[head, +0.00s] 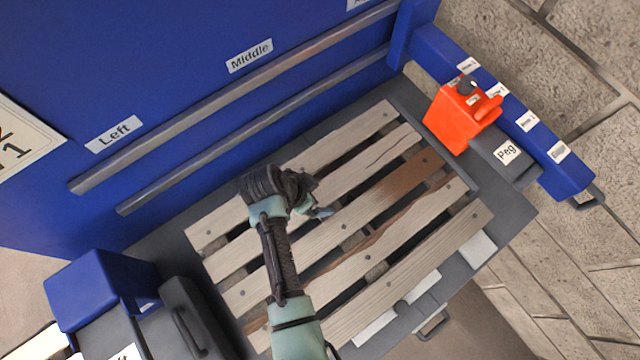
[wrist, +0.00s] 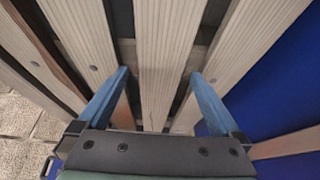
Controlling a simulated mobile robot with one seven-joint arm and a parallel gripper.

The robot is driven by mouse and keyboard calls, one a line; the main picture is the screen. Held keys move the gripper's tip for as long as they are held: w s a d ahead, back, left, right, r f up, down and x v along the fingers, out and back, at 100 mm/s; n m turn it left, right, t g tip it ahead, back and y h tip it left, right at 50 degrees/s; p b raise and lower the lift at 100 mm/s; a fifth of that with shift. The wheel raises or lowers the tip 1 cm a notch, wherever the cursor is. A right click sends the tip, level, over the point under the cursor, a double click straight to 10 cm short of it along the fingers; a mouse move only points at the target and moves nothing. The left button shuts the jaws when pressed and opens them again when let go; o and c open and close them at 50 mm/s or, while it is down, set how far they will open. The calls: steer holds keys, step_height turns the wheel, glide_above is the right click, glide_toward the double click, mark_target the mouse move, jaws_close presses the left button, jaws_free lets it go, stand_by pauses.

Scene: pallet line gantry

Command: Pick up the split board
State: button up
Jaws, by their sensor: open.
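Several pale wooden slats lie side by side on a pallet in the head view. The second slat from the blue panel has a thin dark crack line near its right end and looks like the split board (head: 375,163). It also shows in the wrist view (wrist: 165,60), running between my fingers. My gripper (head: 318,211) is over the middle of the slats, open and empty; it also shows in the wrist view (wrist: 157,95), with one blue finger on each side of that board. My gripper hides part of the board in the head view. Finger contact with it cannot be told.
The third slat is stained brown (head: 412,177); the fourth has ragged brown edges (head: 400,230). A blue panel (head: 180,60) with grey rails stands behind. An orange can (head: 455,120) and a grey "Peg" box (head: 500,150) are at right, a blue box (head: 85,290) at lower left.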

steer(key=shift+w+d+f, duration=0.2)
steer(key=shift+f, duration=0.45)
steer(key=shift+c, duration=0.2)
steer(key=c, duration=1.4)
steer(key=shift+r, duration=0.1)
steer(key=shift+c, duration=0.7)
